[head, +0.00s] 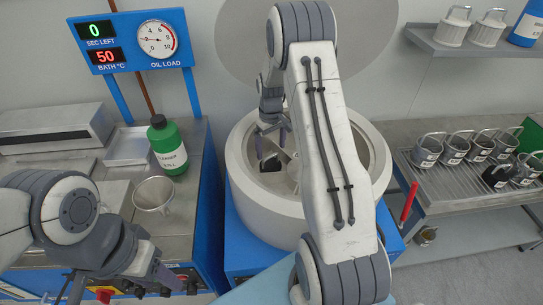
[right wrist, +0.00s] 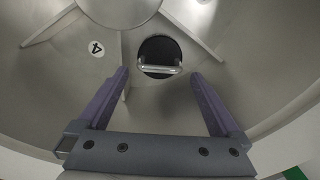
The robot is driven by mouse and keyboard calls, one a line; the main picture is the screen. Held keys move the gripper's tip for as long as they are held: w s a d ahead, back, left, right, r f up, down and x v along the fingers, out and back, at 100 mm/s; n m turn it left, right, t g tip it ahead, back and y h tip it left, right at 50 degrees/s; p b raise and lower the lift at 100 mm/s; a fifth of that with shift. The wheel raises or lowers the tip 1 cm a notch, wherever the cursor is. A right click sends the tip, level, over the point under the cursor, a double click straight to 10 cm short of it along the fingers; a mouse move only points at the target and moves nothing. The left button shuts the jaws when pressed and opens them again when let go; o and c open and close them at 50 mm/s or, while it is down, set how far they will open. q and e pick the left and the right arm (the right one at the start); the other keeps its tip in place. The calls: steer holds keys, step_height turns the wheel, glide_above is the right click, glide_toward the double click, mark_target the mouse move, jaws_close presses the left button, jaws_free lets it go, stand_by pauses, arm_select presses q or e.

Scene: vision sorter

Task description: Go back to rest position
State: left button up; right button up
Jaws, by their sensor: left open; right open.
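My right gripper (head: 271,146) reaches down into the round white drum (head: 245,190) and is open. In the right wrist view its two purple fingers (right wrist: 160,95) stand wide apart with nothing between them. Beyond the fingertips, a dark round cup with a metal handle (right wrist: 160,70) sits in the drum's metal floor; in the head view it shows as a dark shape (head: 271,164). My left gripper (head: 160,275) is at the lower left, over the front of the blue bench, open, partly hidden by its own arm.
A display (head: 131,40) reads 0 seconds and 50 °C. Several metal cups (head: 455,150) stand on the right rack, beside a red handle (head: 409,202). A shelf (head: 450,45) is above.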

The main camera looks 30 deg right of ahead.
step_height(320, 180, up, 6)
steer(key=shift+r+b, duration=0.15)
steer(key=shift+b, duration=0.25)
